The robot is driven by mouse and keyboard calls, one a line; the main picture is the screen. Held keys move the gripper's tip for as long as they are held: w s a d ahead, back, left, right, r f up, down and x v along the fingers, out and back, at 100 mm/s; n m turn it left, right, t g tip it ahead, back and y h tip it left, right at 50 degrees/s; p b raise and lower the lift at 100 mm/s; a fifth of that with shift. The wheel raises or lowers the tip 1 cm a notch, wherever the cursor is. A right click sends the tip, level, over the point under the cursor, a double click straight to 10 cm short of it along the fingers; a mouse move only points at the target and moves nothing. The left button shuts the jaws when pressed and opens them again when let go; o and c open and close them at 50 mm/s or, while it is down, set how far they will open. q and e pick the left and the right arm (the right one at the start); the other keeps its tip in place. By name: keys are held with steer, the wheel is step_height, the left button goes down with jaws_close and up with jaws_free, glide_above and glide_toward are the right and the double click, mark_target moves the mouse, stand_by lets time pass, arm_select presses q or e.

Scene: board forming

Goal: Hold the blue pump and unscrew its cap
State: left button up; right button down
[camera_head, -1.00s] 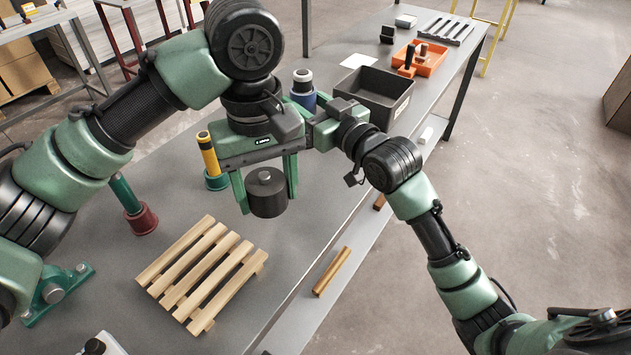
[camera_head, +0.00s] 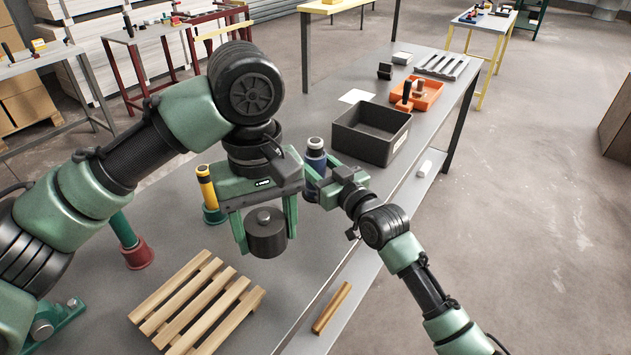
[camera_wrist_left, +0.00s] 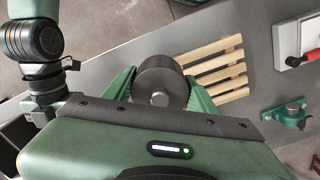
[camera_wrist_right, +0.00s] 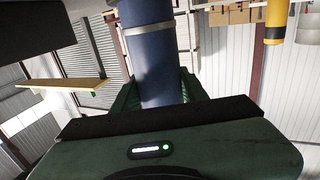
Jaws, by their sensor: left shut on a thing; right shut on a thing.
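My left gripper (camera_head: 264,232) is shut on a dark round cap (camera_head: 267,240), clear of the pump and above the table. The left wrist view shows the cap (camera_wrist_left: 160,78) between the fingers (camera_wrist_left: 160,88). The fingers hide part of the pump's lower body.
A slatted wooden pallet (camera_head: 196,305) lies on the grey table (camera_head: 290,270) below the cap. A yellow-and-black cylinder (camera_head: 207,187) and a teal post on a red base (camera_head: 137,256) stand at left. A black bin (camera_head: 372,145) and orange tray (camera_head: 425,95) are farther back.

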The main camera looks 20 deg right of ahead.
steer(key=shift+f, duration=2.6)
steer(key=shift+f, duration=0.1)
steer(key=c, duration=0.8)
jaws_free()
steer(key=shift+f, duration=0.1)
steer(key=shift+o, duration=0.2)
